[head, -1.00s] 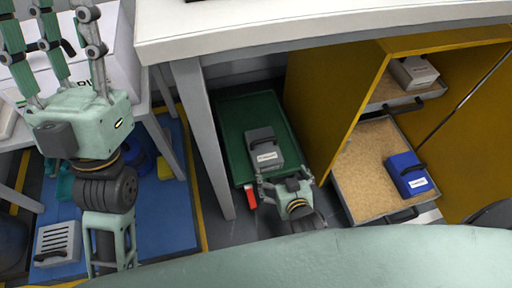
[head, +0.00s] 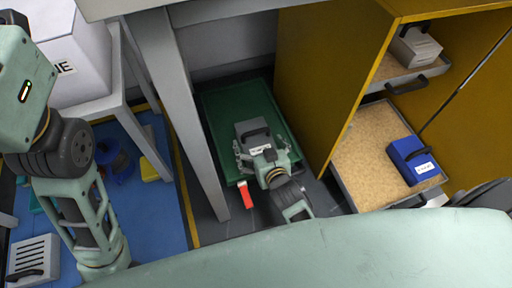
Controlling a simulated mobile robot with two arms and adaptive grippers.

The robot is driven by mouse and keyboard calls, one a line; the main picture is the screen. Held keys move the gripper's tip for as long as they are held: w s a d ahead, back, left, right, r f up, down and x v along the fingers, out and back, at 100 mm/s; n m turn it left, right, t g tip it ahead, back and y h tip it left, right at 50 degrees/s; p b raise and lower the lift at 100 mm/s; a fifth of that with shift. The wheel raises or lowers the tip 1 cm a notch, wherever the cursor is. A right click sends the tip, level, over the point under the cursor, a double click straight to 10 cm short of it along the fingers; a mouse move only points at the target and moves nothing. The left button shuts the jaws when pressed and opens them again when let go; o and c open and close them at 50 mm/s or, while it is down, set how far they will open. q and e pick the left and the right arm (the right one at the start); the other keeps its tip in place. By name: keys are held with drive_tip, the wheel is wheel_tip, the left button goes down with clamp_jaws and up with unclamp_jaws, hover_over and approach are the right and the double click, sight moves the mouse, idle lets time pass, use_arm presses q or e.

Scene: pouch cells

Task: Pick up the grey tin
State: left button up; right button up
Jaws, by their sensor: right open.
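The grey tin (head: 251,129) is a dark grey box with a black handle and a white label. It lies on the green tray (head: 214,108) on the floor, between the table leg and the yellow cabinet. My right gripper (head: 257,149) is open at the tin's near end, its fingers spread toward the tin's two sides; I cannot tell whether they touch it. The gripper hides the tin's near part.
A blue box (head: 408,158) sits in the cabinet's open drawer (head: 363,150), and a pale box (head: 415,47) on the shelf above. The table leg (head: 177,110) stands close left of the tray. A red tag (head: 248,194) is at the tray's near edge.

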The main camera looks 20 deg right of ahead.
drive_tip(key=shift+w, duration=0.1)
drive_tip(key=c, duration=2)
drive_tip(key=shift+w+r, duration=0.15)
drive_tip(key=shift+r, duration=0.05)
drive_tip(key=shift+c, duration=0.5)
